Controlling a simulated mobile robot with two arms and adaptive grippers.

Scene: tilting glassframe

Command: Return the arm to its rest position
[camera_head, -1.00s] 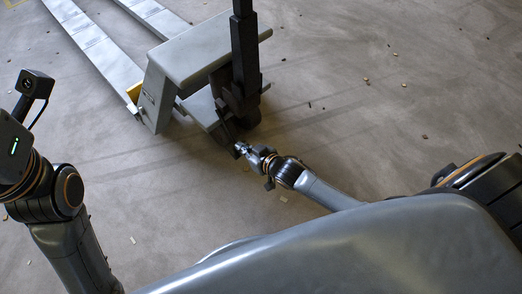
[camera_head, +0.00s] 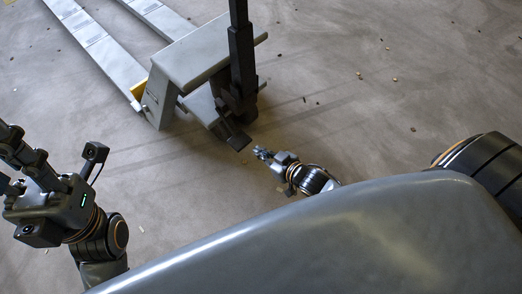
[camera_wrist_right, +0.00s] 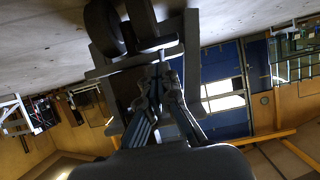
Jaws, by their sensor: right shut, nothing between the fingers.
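My right gripper (camera_head: 261,152) is shut and empty, low over the floor beside the pallet jack's dark foot part (camera_head: 236,138). A small gap appears between the fingertips and that part in the head view. In the right wrist view the right gripper's fingers (camera_wrist_right: 160,75) come together in front of a grey body with dark wheels. My left gripper (camera_head: 12,150) is at the left edge of the head view, fingers pointing up and left. Its fingertips are partly cut off, so I cannot tell whether it is open.
The grey pallet jack (camera_head: 190,55) stands at the upper middle, with two long forks (camera_head: 95,45) reaching to the upper left and an upright dark mast (camera_head: 242,60). The concrete floor (camera_head: 390,110) to the right is mostly clear, with small scattered debris.

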